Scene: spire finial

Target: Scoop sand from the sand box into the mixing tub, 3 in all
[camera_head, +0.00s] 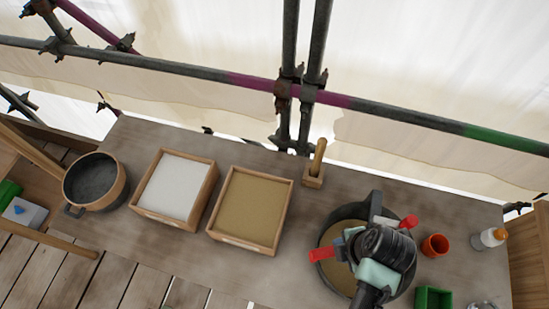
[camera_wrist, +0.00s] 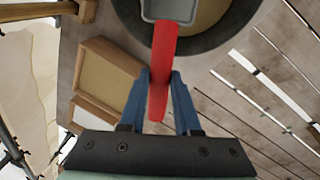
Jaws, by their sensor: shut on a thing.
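The sand box (camera_head: 240,243) is a wooden-framed tray of tan sand at the middle of the table in the head view; it also shows at the left in the wrist view (camera_wrist: 103,45). The mixing tub (camera_head: 403,291) is round and dark, right of the sand box, with tan sand on its bottom; its rim shows at the top of the wrist view (camera_wrist: 215,45). My gripper (camera_wrist: 160,75) is over the tub, its blue fingers shut on the red handle of a scoop (camera_wrist: 165,60). The grey scoop head is at the tub, partly cut off; its load cannot be told.
A tray of white powder (camera_head: 175,187) and a dark pot (camera_head: 92,180) stand left of the sand box. A wooden block with a handle (camera_head: 315,170) stands behind. An orange cup (camera_head: 435,246), a bottle (camera_head: 489,238) and a green box (camera_head: 433,299) are right of the tub.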

